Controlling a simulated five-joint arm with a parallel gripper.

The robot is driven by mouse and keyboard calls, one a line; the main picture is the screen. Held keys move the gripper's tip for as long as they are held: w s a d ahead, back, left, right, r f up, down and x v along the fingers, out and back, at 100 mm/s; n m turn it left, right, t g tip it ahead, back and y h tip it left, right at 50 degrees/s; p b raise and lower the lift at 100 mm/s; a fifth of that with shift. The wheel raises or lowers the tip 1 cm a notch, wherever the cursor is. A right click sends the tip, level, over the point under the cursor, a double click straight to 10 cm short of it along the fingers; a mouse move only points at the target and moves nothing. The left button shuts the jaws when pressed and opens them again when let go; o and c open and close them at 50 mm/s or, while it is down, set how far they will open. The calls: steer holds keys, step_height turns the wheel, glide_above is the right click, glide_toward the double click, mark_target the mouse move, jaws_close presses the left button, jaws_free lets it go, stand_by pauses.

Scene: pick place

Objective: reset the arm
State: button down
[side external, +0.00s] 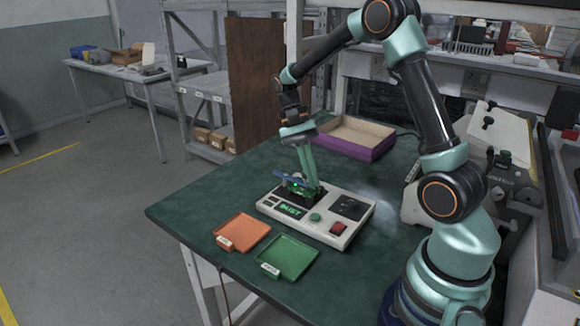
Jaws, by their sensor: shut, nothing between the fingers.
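My gripper (311,186) is at the end of the dark and teal arm, pointing down over the back left part of a white console box (330,230). Its fingers are long, teal and close together, shut with nothing visible between them. A small green piece with a blue part (293,183) sits on the console's dark fixture, right beside the fingertips. I cannot tell whether the fingers touch it. The console has a lit green display (291,210), a green button (316,217) and a red button (338,228).
An orange tray (243,232) and a green tray (289,257) lie empty at the table's front edge. A purple-sided open box (352,151) stands at the back. A beige machine (470,160) stands at the right. The green table's left part (200,205) is clear.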

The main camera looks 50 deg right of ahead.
steer(key=s+a+r+n+t+h, duration=0.1)
steer(key=s+a+r+n+t, duration=0.3)
steer(key=a+r+n+t, duration=0.6)
steer(key=shift+a+r+n+t+h, duration=0.4)
steer(key=shift+r+n+t, duration=0.25)
steer(key=shift+n, duration=0.25)
steer(key=shift+s+r, duration=0.1)
stand_by(0.4)
